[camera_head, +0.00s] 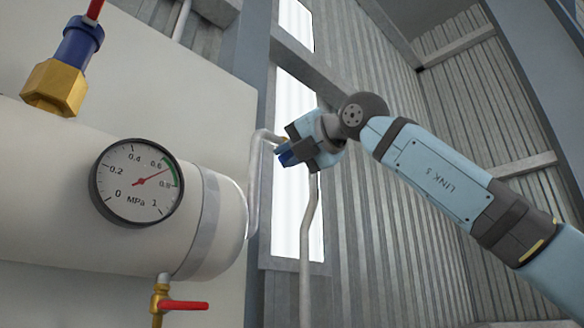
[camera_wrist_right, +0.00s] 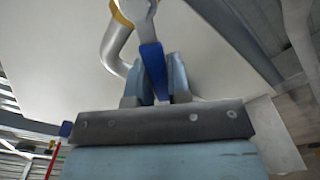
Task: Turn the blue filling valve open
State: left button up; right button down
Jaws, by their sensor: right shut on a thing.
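The blue filling valve has a flat blue handle (camera_wrist_right: 153,62) below a grey metal valve body (camera_wrist_right: 140,12) in the right wrist view. My right gripper (camera_wrist_right: 160,82) is shut on the handle, with one finger on each side of it. In the head view my right gripper (camera_head: 291,152) is at the bent pipe right of the tank, and a bit of the blue handle (camera_head: 287,158) shows at its tip. The gripper hides most of the valve there. My left gripper is in neither view.
The white receiver tank (camera_head: 60,210) fills the left, with a pressure gauge (camera_head: 137,183) whose needle is between 0.6 and 0.8 MPa. A red-handled valve (camera_head: 183,305) hangs below. A blue-and-brass fitting (camera_head: 68,68) stands on top. A pipe (camera_head: 306,240) runs down right of the tank.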

aim_at(272, 134)
jog(key=shift+s+a+m+b, duration=0.2)
jog(key=shift+m+b, duration=0.2)
jog(key=shift+m, duration=0.1)
jog(key=m, duration=0.1)
jog(key=r+m+b, duration=0.2)
jog(key=shift+s+a+m, duration=0.3)
jog(key=shift+s, duration=0.05)
jog(key=r+m, duration=0.1)
jog(key=m+b, duration=0.1)
jog(key=m, duration=0.1)
jog(key=shift+s+a+r, duration=0.15)
jog(key=shift+a+r, duration=0.05)
jog(key=shift+r, duration=0.15)
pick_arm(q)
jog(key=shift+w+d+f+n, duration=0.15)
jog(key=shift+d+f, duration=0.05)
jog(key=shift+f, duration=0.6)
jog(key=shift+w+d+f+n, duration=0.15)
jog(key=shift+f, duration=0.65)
pick_arm(e)
jog(key=shift+r+m, duration=0.5)
jog(key=shift+m, duration=0.4)
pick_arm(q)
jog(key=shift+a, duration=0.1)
pick_arm(e)
jog(key=shift+r, duration=0.1)
jog(key=c, duration=1.1)
grip_release()
jog(key=shift+o, duration=0.2)
